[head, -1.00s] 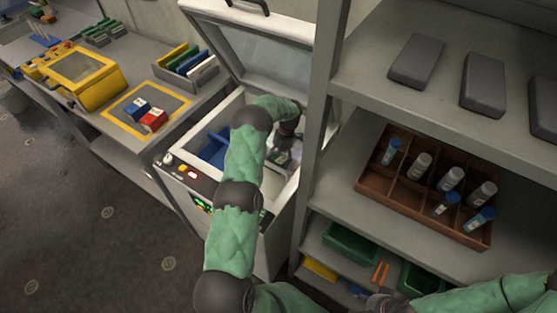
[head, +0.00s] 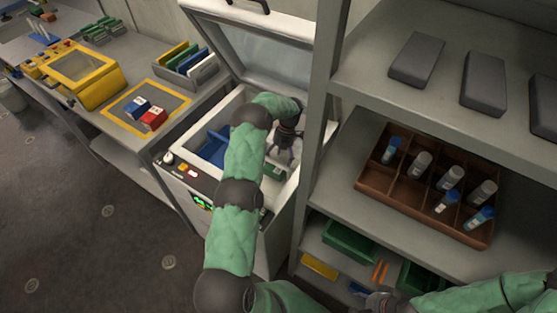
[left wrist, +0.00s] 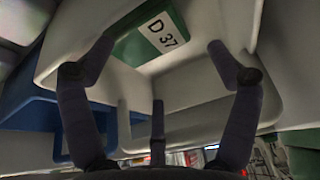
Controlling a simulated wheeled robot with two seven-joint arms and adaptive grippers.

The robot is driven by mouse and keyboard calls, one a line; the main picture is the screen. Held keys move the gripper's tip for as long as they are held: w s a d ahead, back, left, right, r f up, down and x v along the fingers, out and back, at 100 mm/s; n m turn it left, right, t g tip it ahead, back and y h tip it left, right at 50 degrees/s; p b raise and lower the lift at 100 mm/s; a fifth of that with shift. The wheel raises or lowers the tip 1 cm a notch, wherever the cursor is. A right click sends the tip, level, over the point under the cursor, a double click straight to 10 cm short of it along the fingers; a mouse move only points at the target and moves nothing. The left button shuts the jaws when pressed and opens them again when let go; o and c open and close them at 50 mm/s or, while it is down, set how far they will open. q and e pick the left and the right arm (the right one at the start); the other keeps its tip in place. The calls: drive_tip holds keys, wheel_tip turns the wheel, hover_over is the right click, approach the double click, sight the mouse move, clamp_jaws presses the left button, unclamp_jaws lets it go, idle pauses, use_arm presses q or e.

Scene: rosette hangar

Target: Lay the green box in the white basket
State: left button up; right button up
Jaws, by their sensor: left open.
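The green box (left wrist: 140,48) with a white "D 37" label lies in the white basket (left wrist: 190,88) in the left wrist view. In the head view the green box (head: 272,170) shows only in part, low in the open chest beside my arm. My left gripper (head: 283,155) is over it with its fingers spread, empty. In the left wrist view the open fingers (left wrist: 160,60) stand apart, one to each side of the label. My right gripper (head: 375,301) is at the bottom edge of the head view, too small to tell its jaws.
A blue basket (head: 214,147) sits left in the same chest, whose lid (head: 255,50) is raised. A shelf rack (head: 318,130) with a brown divided tray (head: 375,187) stands close on the right. The bench on the left holds red and blue boxes.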

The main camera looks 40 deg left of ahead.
use_arm(q)
drive_tip(key=p+v, duration=0.1)
drive_tip(key=v, duration=0.6)
drive_tip(key=shift+r+p, duration=0.3)
drive_tip(key=shift+p, duration=0.05)
drive_tip(key=shift+w, duration=0.1)
